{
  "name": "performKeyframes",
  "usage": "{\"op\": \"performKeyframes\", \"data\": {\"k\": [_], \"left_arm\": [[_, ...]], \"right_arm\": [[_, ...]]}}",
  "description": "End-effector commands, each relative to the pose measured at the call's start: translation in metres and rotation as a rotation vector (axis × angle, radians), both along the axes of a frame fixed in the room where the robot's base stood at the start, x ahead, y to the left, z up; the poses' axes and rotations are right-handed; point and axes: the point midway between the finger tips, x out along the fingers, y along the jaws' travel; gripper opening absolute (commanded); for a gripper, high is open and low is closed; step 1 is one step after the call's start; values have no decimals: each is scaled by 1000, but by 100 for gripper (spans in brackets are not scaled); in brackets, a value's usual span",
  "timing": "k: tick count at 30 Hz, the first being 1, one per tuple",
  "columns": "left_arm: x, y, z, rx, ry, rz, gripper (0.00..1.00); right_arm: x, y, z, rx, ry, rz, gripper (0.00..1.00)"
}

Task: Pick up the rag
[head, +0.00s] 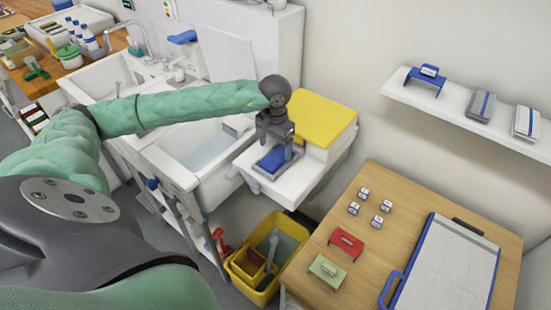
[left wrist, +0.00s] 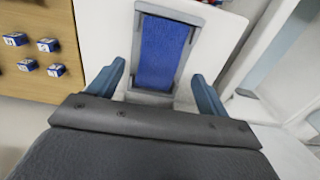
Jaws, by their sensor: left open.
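The rag (head: 273,160) looks like a blue rectangle lying in a grey-framed recess on a white ledge below a yellow-topped unit. In the left wrist view the rag (left wrist: 162,50) lies flat in its frame, straight ahead of the fingers. My left gripper (head: 276,148) is over the ledge, pointing down, its fingers apart. In the left wrist view my left gripper (left wrist: 158,72) is open and empty, one finger to each side of the rag's near end. I cannot tell how high the fingertips are above it. My right gripper is not in view.
The yellow-topped white unit (head: 318,118) stands right behind the ledge. A white sink (head: 190,160) is to the left. A yellow bucket (head: 265,260) stands below. A wooden table (head: 385,255) with small boxes and a board is at the right. A white shelf (head: 455,115) hangs on the wall.

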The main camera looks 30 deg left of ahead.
Motion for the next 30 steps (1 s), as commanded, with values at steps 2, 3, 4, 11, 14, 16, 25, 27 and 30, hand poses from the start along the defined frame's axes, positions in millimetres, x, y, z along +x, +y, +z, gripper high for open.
{"op": "performKeyframes", "data": {"k": [2, 3, 4, 11, 14, 16, 25, 27, 30], "left_arm": [[0, 0, -9, 0, 5, 1, 78], [1, 0, -14, 0, 4, 2, 78], [2, -1, -18, -1, 4, 2, 78], [3, -1, -41, 0, 1, 1, 78], [3, -1, -42, 0, 0, 1, 78], [3, -1, -42, 0, 1, 1, 78], [3, 0, -41, 0, 0, 1, 29], [3, 0, -41, 0, 0, 1, 26], [3, 0, -41, 0, 0, 1, 26]], "right_arm": [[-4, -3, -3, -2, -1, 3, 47], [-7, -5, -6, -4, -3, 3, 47], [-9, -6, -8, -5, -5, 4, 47], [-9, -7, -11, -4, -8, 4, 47], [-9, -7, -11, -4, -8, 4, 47], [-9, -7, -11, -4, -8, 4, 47], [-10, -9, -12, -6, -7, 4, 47], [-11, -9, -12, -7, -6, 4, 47], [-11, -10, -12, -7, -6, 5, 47]]}}
